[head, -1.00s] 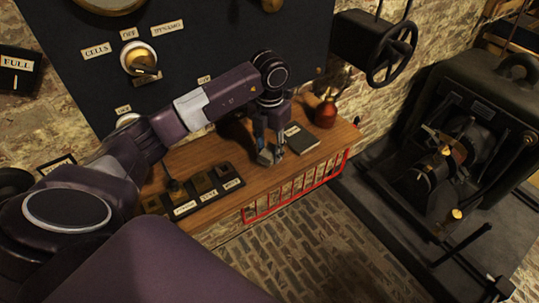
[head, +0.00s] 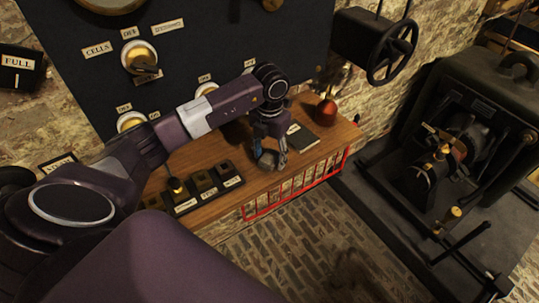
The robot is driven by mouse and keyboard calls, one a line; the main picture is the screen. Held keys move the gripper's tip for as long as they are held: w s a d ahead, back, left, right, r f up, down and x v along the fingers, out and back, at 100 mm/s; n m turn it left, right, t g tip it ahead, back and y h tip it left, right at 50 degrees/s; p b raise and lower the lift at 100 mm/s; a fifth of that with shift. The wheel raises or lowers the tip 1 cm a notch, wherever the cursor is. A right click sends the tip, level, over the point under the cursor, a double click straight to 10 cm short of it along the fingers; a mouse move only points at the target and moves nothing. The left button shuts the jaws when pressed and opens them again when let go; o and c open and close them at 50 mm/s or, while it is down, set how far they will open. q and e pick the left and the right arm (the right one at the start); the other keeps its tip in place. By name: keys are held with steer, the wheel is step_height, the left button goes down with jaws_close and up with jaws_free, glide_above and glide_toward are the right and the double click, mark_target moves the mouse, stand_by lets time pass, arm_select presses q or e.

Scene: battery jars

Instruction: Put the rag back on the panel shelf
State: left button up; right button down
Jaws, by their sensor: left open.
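The wooden panel shelf (head: 222,203) runs below the dark panel. A small grey bundle, which looks like the rag (head: 267,160), is at the shelf top near its front edge. My left gripper (head: 269,157) points down over it, with its fingers spread to either side. The gripper is open; the fingers and arm hide part of the rag, and I cannot tell whether they touch it. My right gripper is not in view.
A red rail (head: 298,184) guards the shelf front. A dark machine (head: 470,130) stands at right.

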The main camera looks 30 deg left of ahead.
mark_target(270, 155)
arm_select(q)
steer(key=shift+r, duration=0.2)
steer(key=shift+w+r, duration=0.1)
steer(key=shift+r, duration=0.3)
step_height(270, 155, up, 11)
steer(key=b, duration=0.2)
